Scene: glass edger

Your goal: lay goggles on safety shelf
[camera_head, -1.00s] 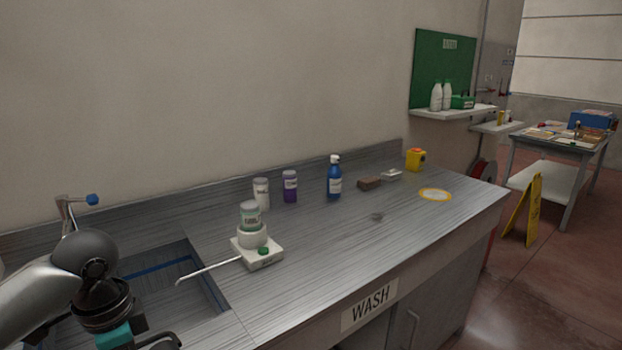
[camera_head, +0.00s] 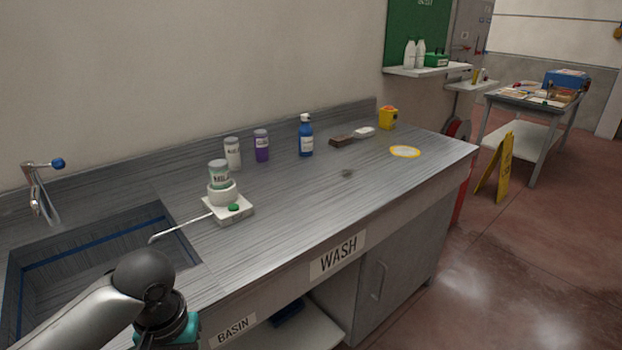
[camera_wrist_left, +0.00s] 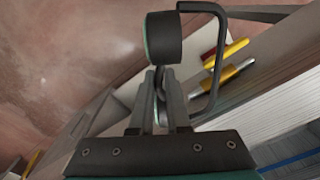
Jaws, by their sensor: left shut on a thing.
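My left gripper (camera_wrist_left: 160,105) is shut on a dark piece with a teal edge and a thin bent bar (camera_wrist_left: 214,60), which I take to be the goggles (camera_wrist_left: 163,40). They stick out beyond the fingertips, and their full shape is not clear. In the head view my left wrist is low in front of the sink, and its fingers are hidden or out of frame. A white wall shelf (camera_head: 428,71) under a green board (camera_head: 415,30) is at the back right, far from the gripper. I cannot read the board's label. My right gripper is not in view.
The WASH counter (camera_head: 300,205) carries a dispenser (camera_head: 228,209), jars (camera_head: 262,146), a blue bottle (camera_head: 306,138) and a yellow container (camera_head: 388,118). Bottles (camera_head: 410,55) and a green box (camera_head: 436,60) occupy the shelf. A yellow floor sign (camera_head: 496,168) stands before a table (camera_head: 540,105).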

